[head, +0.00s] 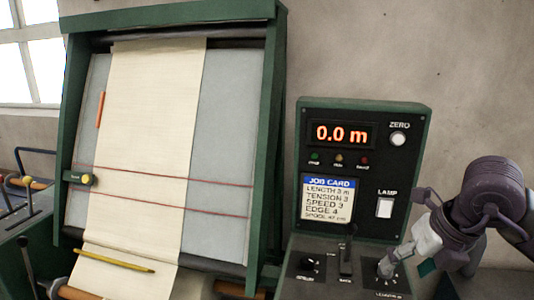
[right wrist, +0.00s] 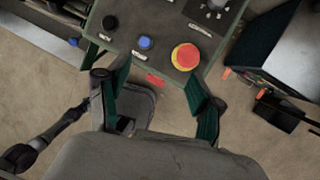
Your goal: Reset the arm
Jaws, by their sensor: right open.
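My right gripper (head: 416,240) is at the lower right of the head view, in front of the right edge of the control panel (head: 416,125). In the right wrist view the right gripper (right wrist: 160,102) is open, with its two green-padded fingers spread and nothing held between them. It hangs by the edge of the panel with the buttons. In the head view it overlaps the area beside a round knob, and I cannot tell whether it touches the panel. My left gripper is in neither view.
The right wrist view shows a red-and-yellow stop button (right wrist: 185,57), a blue button (right wrist: 146,43) and a black button (right wrist: 110,22). The head view shows a green frame (head: 270,130) with cream cloth (head: 155,120), a yellow pencil (head: 115,260) and levers (head: 26,182) at left.

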